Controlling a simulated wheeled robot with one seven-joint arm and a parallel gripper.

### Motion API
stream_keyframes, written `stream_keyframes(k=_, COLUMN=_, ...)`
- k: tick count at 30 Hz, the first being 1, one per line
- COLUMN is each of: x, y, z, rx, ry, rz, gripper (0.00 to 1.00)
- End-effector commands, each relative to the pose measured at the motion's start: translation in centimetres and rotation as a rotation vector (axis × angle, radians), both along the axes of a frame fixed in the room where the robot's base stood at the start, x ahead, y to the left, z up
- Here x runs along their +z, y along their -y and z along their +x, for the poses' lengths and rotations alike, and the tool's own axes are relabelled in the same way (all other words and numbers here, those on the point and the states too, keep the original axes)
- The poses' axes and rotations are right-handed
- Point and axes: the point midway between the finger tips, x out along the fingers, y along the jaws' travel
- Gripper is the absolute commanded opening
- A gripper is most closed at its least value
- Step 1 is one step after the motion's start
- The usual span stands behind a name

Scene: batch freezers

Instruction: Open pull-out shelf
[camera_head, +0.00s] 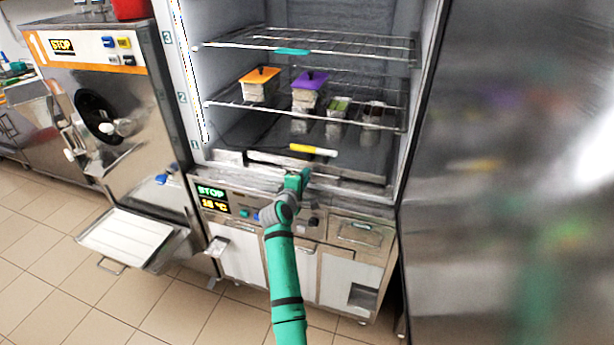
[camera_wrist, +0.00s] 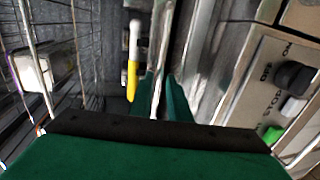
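The open cabinet holds several shelves. An upper wire shelf (camera_head: 350,48) has a teal strip on its front edge, and a middle wire shelf (camera_head: 235,104) lies below it. At the bottom, a yellow strip (camera_head: 313,149) marks the lowest level; it also shows in the wrist view (camera_wrist: 132,80). My gripper (camera_head: 298,178) is at the front sill of the cabinet, just below and in front of the yellow strip. In the wrist view, my green fingers (camera_wrist: 162,98) lie on either side of a thin pale metal edge. Whether they touch it is unclear.
Boxes with an orange lid (camera_head: 260,76) and a purple lid (camera_head: 310,80) stand on the middle shelf. A control panel (camera_head: 213,199) with knobs is below the sill. A batch freezer with a tray (camera_head: 125,238) stands at left. A large metal surface (camera_head: 510,150) fills the right.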

Motion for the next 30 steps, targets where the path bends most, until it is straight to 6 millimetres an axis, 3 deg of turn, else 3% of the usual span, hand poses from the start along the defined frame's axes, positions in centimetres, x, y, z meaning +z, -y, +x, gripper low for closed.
stream_keyframes(k=6, x=-0.3, y=0.7, z=1.4, rx=-0.002, ry=0.0, rz=0.0, gripper=0.16)
stream_keyframes(k=16, x=-0.3, y=0.5, z=1.5, rx=0.002, ry=0.0, rz=0.0, gripper=0.16)
stream_keyframes(k=18, x=-0.3, y=0.0, z=1.5, rx=0.006, ry=0.0, rz=0.0, gripper=0.02)
stream_keyframes(k=19, x=-0.3, y=-0.2, z=1.5, rx=0.009, ry=0.0, rz=0.001, gripper=0.0)
stream_keyframes(k=22, x=-0.3, y=-0.8, z=1.5, rx=0.014, ry=0.0, rz=0.001, gripper=0.0)
stream_keyframes(k=23, x=-0.3, y=0.9, z=1.5, rx=0.002, ry=0.0, rz=0.001, gripper=0.0)
stream_keyframes(k=25, x=-0.3, y=-0.1, z=1.5, rx=0.01, ry=0.001, rz=0.001, gripper=0.0)
stream_keyframes(k=30, x=-0.4, y=0.2, z=0.8, rx=0.005, ry=0.002, rz=0.002, gripper=0.0)
